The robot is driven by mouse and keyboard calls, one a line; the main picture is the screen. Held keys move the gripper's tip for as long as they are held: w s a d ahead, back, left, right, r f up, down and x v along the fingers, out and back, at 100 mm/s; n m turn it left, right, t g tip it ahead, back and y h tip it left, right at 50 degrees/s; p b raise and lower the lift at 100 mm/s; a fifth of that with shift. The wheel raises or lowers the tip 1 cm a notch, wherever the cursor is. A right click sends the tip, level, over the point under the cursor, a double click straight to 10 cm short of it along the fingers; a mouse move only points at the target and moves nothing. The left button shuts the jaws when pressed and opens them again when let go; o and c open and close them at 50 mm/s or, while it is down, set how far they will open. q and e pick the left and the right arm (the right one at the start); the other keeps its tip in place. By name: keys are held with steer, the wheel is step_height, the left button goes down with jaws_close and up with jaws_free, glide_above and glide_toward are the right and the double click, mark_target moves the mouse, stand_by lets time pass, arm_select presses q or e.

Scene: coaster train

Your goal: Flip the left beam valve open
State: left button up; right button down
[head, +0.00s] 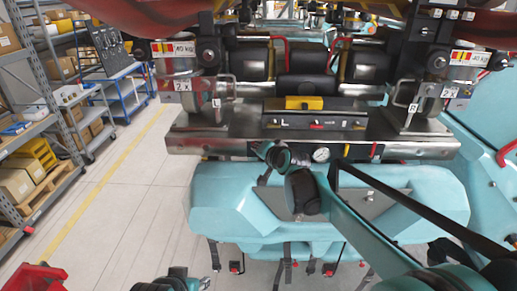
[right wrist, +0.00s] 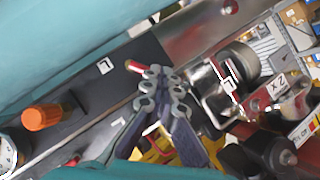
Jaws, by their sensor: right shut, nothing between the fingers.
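An orange knob (right wrist: 45,117) stands on the panel in the right wrist view. A round gauge (head: 321,155) sits on the beam front, right of my gripper. Black rollers and metal brackets crowd the area behind the beam. Open floor (head: 110,205) and shelves lie to the left.

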steer(key=shift+a+f+n+h, duration=0.2)
steer(key=shift+a+n+h, duration=0.25)
steer(key=shift+n+h, duration=0.3)
steer(key=shift+a, duration=0.1)
steer(key=shift+a+f+n+g+h, duration=0.25)
steer(key=shift+n+g+h, duration=0.05)
steer(key=shift+n+h, duration=0.3)
steer(key=shift+a+f+n+h, duration=0.25)
steer(key=shift+n+h, duration=0.1)
steer(key=shift+h, duration=0.3)
steer(key=shift+a+f, duration=0.15)
steer(key=shift+f, duration=0.1)
stand_by(0.5)
stand_by(0.3)
steer(key=shift+d+f+b, duration=0.35)
steer(key=shift+d+b, duration=0.1)
steer(key=shift+d, duration=0.3)
steer(key=shift+s, duration=0.1)
